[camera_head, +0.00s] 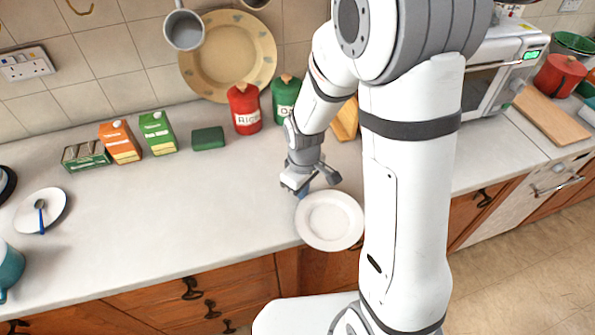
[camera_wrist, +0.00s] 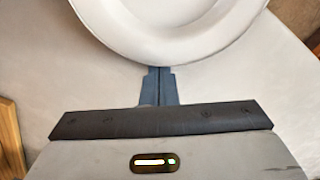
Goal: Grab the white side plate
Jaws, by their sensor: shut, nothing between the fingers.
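The white side plate (camera_head: 330,220) lies on the worktop near its front edge, partly beside my arm in the head view. In the wrist view the plate (camera_wrist: 180,20) fills the top, its near rim just beyond my fingertips. My gripper (camera_head: 303,192) is at the plate's back-left rim in the head view. In the wrist view my gripper (camera_wrist: 159,70) has its two blue fingers together with nothing between them. The fingertips meet the rim's edge in the picture; I cannot tell if they touch it.
Another white plate (camera_head: 58,212) with a blue spoon lies at the left. Cartons (camera_head: 120,142), a red canister (camera_head: 244,108) and a green canister (camera_head: 285,98) stand along the wall. A large tan plate (camera_head: 228,75) leans there. The worktop (camera_head: 190,200) left of my gripper is clear.

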